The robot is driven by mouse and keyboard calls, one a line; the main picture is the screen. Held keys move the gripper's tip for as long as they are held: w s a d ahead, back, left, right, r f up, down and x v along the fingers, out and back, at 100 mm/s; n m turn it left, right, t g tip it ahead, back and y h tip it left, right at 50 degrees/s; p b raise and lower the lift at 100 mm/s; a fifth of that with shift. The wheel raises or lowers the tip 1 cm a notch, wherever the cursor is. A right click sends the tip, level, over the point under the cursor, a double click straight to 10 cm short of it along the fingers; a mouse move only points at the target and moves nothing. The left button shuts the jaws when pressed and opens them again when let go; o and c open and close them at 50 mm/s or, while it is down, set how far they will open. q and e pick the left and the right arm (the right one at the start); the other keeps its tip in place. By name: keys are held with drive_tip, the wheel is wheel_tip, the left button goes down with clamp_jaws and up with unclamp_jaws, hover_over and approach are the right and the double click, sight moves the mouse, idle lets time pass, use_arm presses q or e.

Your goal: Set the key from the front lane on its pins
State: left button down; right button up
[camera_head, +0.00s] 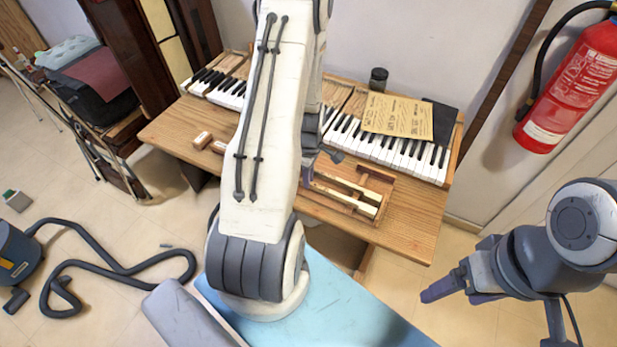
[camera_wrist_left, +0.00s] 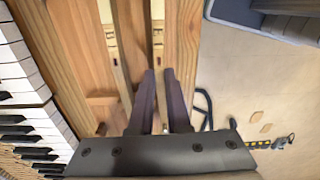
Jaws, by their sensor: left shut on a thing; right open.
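A wooden tray (camera_head: 388,178) with two lanes lies on the bench in front of the keyboard. The long pale key in its front lane (camera_head: 345,199) also shows in the left wrist view (camera_wrist_left: 157,30). My left gripper (camera_wrist_left: 160,76) is shut on this front-lane key, its fingers either side of it; the key appears to lie in the lane still. In the head view my left arm hides most of that gripper. A second key (camera_wrist_left: 108,30) lies in the other lane. The piano keyboard (camera_head: 400,155) stands behind; I cannot make out the pins. My right gripper (camera_head: 450,291) is open and empty, away from the bench.
A tan paper sheet (camera_head: 398,116) and a dark jar (camera_head: 378,79) sit at the back of the keyboard. Small wooden blocks (camera_head: 203,140) lie on the bench (camera_head: 410,220) at left. A fire extinguisher (camera_head: 570,85) hangs at right. A black hose (camera_head: 110,265) lies on the floor.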

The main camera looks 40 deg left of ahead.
use_arm(q)
drive_tip(key=shift+f, duration=0.25)
idle(0.3)
drive_tip(key=c, duration=1.2)
unclamp_jaws()
drive_tip(key=shift+r, duration=0.15)
drive_tip(key=shift+r+p, duration=0.8)
drive_tip(key=shift+r, duration=0.2)
drive_tip(key=o, duration=0.5)
